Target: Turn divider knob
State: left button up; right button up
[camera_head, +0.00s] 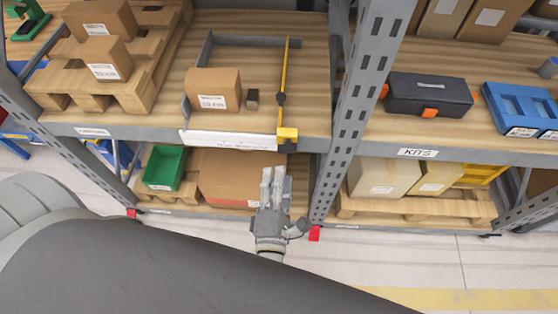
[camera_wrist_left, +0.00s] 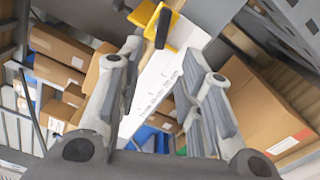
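The divider (camera_head: 284,75) is a thin yellow bar running front to back along the right side of a grey-framed shelf bay. My left gripper (camera_head: 273,172) is in front of and below the shelf edge, fingers pointing up, apart from the divider. The left wrist view shows its two fingers (camera_wrist_left: 165,50) spread with nothing between them. Yellow divider parts (camera_wrist_left: 155,15) and a dark piece (camera_wrist_left: 163,28) appear beyond the fingertips. My right gripper is not visible.
A rack upright (camera_head: 362,90) is to the right. Below are a green bin (camera_head: 165,167) and a large carton (camera_head: 228,175). A dark toolbox (camera_head: 428,95) is farther right.

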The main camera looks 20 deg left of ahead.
pick_arm(q)
jog(key=shift+v, duration=2.25)
jog(key=s+d+f+m+g+h, duration=0.1)
jog(key=s+f+m+g+h, duration=0.15)
jog(key=f+m, duration=0.5)
jog(key=s+d+f+m+g+h, duration=0.1)
jog(key=f+m+g+h, duration=0.2)
jog(key=f, duration=0.8)
jog(key=s+d+f+m+g+h, duration=0.1)
jog(key=f+m+h, duration=0.2)
jog(key=f+m, duration=0.5)
jog(key=s+a+f+m+g+y, duration=0.1)
jog(key=s+a+f+m+g, duration=0.3)
jog(key=s+a+f, duration=0.3)
jog(key=s+a+f+m+g+y, duration=0.2)
jog(key=s+a+f+m+g, duration=0.3)
jog(key=s+a+f, duration=0.3)
jog(key=s+f+g, duration=0.1)
jog(key=s+f, duration=0.3)
jog(key=s, duration=0.1)
